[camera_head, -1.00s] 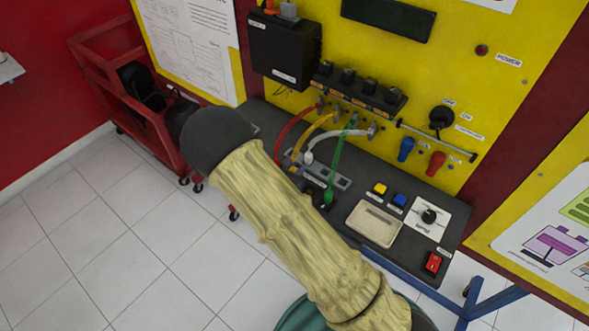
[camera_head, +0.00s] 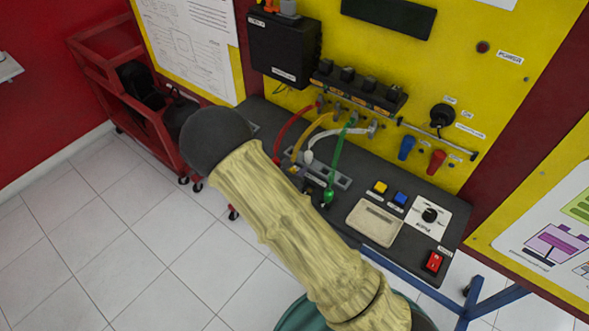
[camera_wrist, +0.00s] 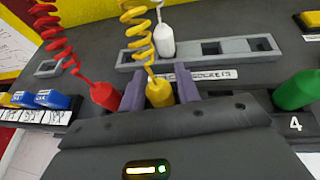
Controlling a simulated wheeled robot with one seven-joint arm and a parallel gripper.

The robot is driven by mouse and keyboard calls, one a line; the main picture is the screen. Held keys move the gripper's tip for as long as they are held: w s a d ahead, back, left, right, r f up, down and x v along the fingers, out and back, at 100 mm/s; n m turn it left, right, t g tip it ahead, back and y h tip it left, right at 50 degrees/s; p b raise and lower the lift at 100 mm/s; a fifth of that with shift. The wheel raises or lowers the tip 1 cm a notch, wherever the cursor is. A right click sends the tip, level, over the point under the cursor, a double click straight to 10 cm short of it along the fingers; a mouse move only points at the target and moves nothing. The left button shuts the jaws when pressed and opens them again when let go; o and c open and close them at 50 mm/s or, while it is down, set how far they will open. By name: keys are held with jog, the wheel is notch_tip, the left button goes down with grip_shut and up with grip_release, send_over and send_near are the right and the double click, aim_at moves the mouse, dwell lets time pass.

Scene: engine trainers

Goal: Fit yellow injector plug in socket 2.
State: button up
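The yellow injector plug (camera_wrist: 160,93), on a coiled yellow lead, stands between the two purple fingers of my gripper (camera_wrist: 161,88) in the wrist view. The fingers lie close against both sides, and my gripper looks shut on it. The plug's lower end is hidden. Just beyond is the grey socket strip (camera_wrist: 235,52), with square openings to the right of the white plug (camera_wrist: 164,41), which stands upright at the strip. A label in front of the strip is partly covered. In the head view, my arm hides most of my gripper; the yellow lead (camera_head: 316,131) shows.
A red plug (camera_wrist: 104,96) stands close left of my fingers, and a green plug (camera_wrist: 298,90) stands to the right by a "4" label. A separate grey socket (camera_wrist: 47,68) lies at left. Red, yellow, white and green leads hang close together.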

aim_at(291, 171)
jog(key=shift+w+r+p+v, duration=0.15)
jog(key=shift+p+v, duration=0.15)
jog(key=shift+v, duration=0.4)
jog(key=shift+r+p+v, duration=0.15)
jog(key=shift+p+v, duration=0.1)
jog(key=shift+v, duration=0.45)
jog(key=shift+w+r+p+v, duration=0.15)
jog(key=shift+p+v, duration=0.15)
jog(key=shift+v, duration=0.4)
jog(key=shift+s+a+r, duration=0.1)
jog(key=shift+s, duration=0.35)
notch_tip(291, 171, up, 6)
jog(key=p, duration=0.3)
jog(key=shift+p, duration=0.35)
jog(key=shift+w, duration=0.1)
jog(key=o, duration=0.6)
jog(key=b+v, duration=0.3)
jog(key=v, duration=1.4)
jog(key=shift+a, duration=0.15)
